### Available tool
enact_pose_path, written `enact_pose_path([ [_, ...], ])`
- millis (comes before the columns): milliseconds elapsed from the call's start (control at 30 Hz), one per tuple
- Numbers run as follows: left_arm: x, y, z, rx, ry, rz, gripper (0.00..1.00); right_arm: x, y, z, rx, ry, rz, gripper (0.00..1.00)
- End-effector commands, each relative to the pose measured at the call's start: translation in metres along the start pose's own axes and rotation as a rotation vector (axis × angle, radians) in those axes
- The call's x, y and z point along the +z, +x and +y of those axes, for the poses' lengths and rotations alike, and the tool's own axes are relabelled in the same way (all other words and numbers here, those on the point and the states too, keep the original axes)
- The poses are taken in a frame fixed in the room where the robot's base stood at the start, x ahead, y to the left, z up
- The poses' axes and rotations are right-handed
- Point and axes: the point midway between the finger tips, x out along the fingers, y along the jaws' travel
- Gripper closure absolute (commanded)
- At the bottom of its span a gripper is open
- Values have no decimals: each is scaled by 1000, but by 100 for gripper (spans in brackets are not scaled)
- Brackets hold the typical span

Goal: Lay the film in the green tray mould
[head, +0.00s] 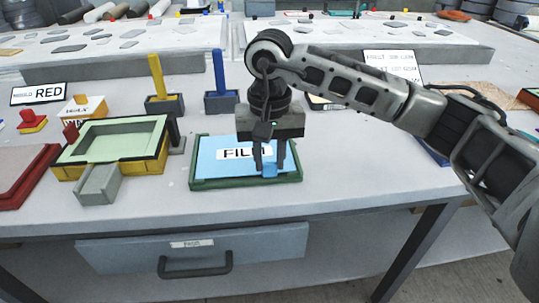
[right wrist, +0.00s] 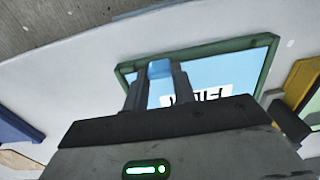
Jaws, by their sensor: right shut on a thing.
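The film (head: 212,168) is a light blue sheet with a white FILM label. It lies flat within a dark green rectangular tray (head: 240,184) on the table. My right gripper (head: 268,168) is above the film's front right part, its fingers pointing down and shut on a small blue tab (head: 269,171). The right wrist view shows the tab (right wrist: 160,69) between the fingers, and the film (right wrist: 215,70) inside the green rim (right wrist: 270,60). Whether the film touches the tray floor is hidden. A mould with a pale green recess (head: 115,141) and yellow sides stands to the left. My left gripper is out of view.
A yellow-handled tool (head: 158,75) and a blue-handled tool (head: 218,70) stand upright behind the trays. A wax box (head: 82,108), a RED sign (head: 40,94) and a red tray (head: 22,178) are at left. The table in front is clear.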

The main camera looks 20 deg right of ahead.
Motion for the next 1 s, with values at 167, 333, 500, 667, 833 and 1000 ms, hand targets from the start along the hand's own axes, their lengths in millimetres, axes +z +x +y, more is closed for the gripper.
enact_pose_path([
  [167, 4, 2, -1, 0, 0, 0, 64, 0, 4, 0, 0, 0, 0, 95],
  [333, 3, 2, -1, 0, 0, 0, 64, 0, 4, 0, 0, 0, 0, 95],
  [500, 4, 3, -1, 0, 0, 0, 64, 0, 4, 0, 0, 0, 1, 95],
  [667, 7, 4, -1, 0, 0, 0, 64, 0, 5, 0, 0, 0, 0, 95],
  [833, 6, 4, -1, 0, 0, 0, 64, 0, 4, 0, 0, 1, 0, 95],
  [1000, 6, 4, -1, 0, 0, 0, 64, 0, 4, 0, 0, 0, 0, 48],
])
